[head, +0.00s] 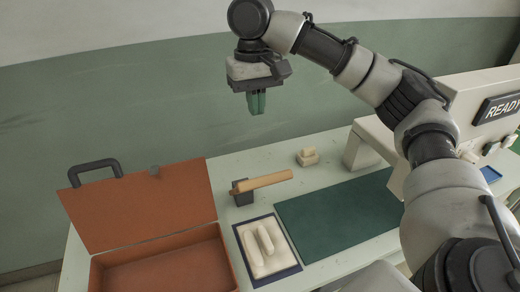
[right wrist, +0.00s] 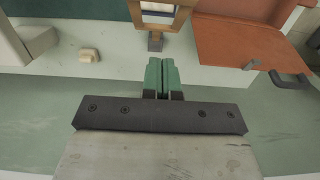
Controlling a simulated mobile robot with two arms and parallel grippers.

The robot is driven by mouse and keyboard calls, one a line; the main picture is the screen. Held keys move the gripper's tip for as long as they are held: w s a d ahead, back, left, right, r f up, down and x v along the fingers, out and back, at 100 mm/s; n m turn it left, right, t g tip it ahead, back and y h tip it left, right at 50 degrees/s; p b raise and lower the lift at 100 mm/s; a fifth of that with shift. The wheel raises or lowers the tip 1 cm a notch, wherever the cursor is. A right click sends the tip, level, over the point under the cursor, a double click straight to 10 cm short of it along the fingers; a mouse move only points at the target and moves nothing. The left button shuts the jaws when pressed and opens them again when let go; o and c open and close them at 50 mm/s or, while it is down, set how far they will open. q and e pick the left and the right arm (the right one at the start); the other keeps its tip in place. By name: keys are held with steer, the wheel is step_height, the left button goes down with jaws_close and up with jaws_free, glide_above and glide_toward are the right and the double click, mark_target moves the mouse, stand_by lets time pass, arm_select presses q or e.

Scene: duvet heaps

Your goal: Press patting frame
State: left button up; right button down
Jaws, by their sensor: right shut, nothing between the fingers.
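The wooden patting frame (head: 265,181) shows nearly edge-on in the head view, standing at a dark block (head: 242,193) on the table. In the right wrist view the frame (right wrist: 184,20) shows as a wooden outline around an opening, with the dark block (right wrist: 155,43) by its near side. My right gripper (head: 257,110) is raised above the table's back edge, apart from the frame. Its green fingers (right wrist: 162,66) are shut and empty. My left gripper is not in view.
An open orange case (head: 140,205) lies at the left. A blue-rimmed tray (head: 295,270) holds pale, rounded pieces in front of the frame. A dark green mat (head: 340,215) is bare in view. A small pale block (head: 308,157) sits behind it. A machine marked READY (head: 470,110) stands right.

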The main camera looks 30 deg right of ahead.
mark_target(253, 185)
steer(key=s+f, duration=0.1)
steer(key=f, duration=0.3)
steer(key=s+f, duration=0.1)
steer(key=f, duration=0.3)
steer(key=s+a+f, duration=0.1)
steer(key=f, duration=0.3)
steer(key=shift+s+f, duration=0.15)
steer(key=shift+f, duration=0.15)
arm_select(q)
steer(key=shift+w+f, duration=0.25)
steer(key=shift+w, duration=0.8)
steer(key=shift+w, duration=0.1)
arm_select(e)
steer(key=shift+d, duration=0.1)
